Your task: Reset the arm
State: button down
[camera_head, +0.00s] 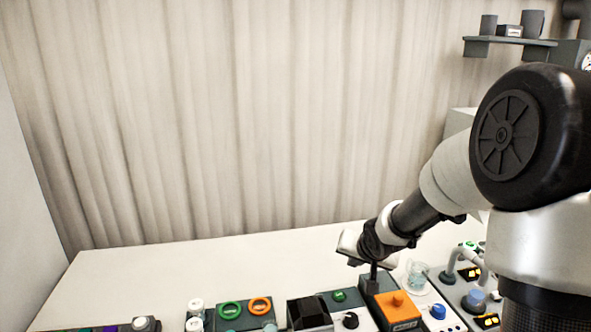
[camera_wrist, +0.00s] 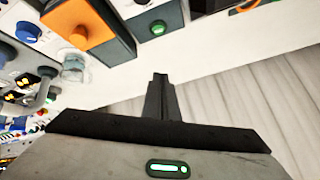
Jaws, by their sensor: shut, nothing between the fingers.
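My gripper (camera_head: 373,272) reaches over the white counter (camera_head: 190,262) from the right in the head view. Its narrow dark fingers point down beside an orange-topped box (camera_head: 397,311). In the wrist view my gripper (camera_wrist: 160,82) has its fingers together with nothing between them. The orange-topped box (camera_wrist: 78,24) lies ahead and to the left there, apart from the fingertips. My arm fills the right side of the head view and hides part of the counter behind it.
Several devices line the counter's front, including a box with green and orange rings (camera_head: 245,312) and a black-topped box (camera_head: 309,314). A clear glass (camera_head: 416,276) stands right of my gripper. A wall shelf (camera_head: 510,41) is at upper right. The counter's back left is clear.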

jog(key=s+r+n+h, duration=0.1)
jog(key=s+r+h, duration=0.1)
jog(key=s+r, duration=0.6)
jog(key=s+r+n, duration=0.1)
jog(key=s+r, duration=0.2)
jog(key=s, duration=0.4)
jog(key=s+a+r+g+p, duration=0.1)
jog(key=s+r, duration=0.2)
jog(key=s, duration=0.4)
jog(key=s+r+n+g+y+p, duration=0.1)
jog(key=s+r, duration=0.2)
jog(key=s, duration=0.5)
jog(key=shift+a+r+n, duration=0.3)
jog(key=shift+a+r, duration=0.05)
jog(key=shift+r, duration=0.05)
